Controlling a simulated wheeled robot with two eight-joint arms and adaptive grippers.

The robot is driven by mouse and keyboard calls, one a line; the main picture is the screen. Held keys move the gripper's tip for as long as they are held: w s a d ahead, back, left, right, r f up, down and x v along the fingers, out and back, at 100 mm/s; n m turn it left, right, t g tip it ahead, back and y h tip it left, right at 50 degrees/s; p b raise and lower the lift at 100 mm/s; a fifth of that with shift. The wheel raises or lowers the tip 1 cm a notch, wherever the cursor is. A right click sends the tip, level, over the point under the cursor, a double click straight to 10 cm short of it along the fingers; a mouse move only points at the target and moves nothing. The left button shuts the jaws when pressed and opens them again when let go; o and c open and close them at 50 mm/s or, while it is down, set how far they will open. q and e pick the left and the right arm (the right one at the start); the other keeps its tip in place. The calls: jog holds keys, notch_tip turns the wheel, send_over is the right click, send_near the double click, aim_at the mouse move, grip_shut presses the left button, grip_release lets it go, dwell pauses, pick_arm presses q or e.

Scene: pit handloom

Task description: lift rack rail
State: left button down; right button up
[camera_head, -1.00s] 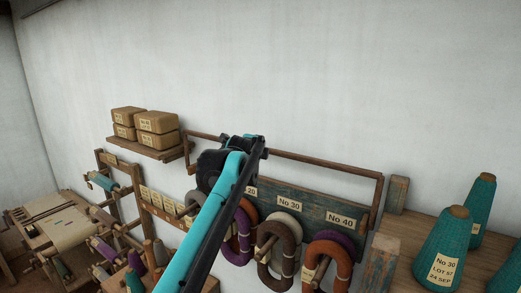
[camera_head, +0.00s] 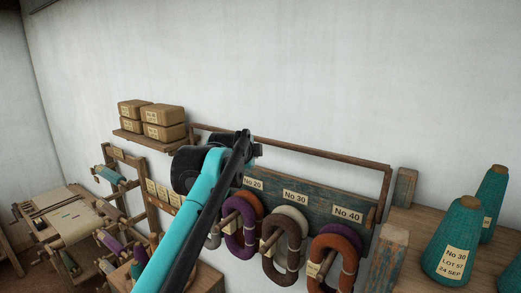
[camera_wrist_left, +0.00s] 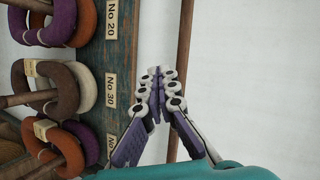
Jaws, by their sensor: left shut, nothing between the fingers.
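The rack rail (camera_head: 320,153) is a thin brown wooden bar. It runs along the wall above the dark green rack board (camera_head: 325,192), with its right end turning down to the board. Part of the rail is hidden behind my left arm in the head view. In the left wrist view the rail (camera_wrist_left: 183,45) runs up and down the picture, behind and beside the fingertips. My left gripper (camera_wrist_left: 155,78) is shut and empty, with its tips overlapping the rail's left edge; I cannot tell whether they touch it. My right gripper is not in view.
Yarn hanks (camera_head: 282,250) in several colours hang on pegs below the board's labels. A shelf with wrapped packets (camera_head: 163,122) is at the left. Teal yarn cones (camera_head: 457,240) stand on a wooden top at the right. The wall above the rail is clear.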

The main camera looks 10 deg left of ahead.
pick_arm(q)
notch_tip(320, 180, down, 6)
jog(key=s+a+n+h+b, duration=0.3)
jog(key=n+b, duration=0.2)
jog(key=n, duration=0.1)
jog(key=n+t+h+b, duration=0.3)
jog(key=n+b, duration=0.1)
jog(key=n, duration=0.2)
send_near(265, 143)
jog(key=p+x, duration=0.2)
jog(key=x, duration=0.4)
jog(key=shift+w+d+p, duration=0.1)
jog(key=shift+w+p, duration=0.25)
jog(key=shift+w, duration=0.05)
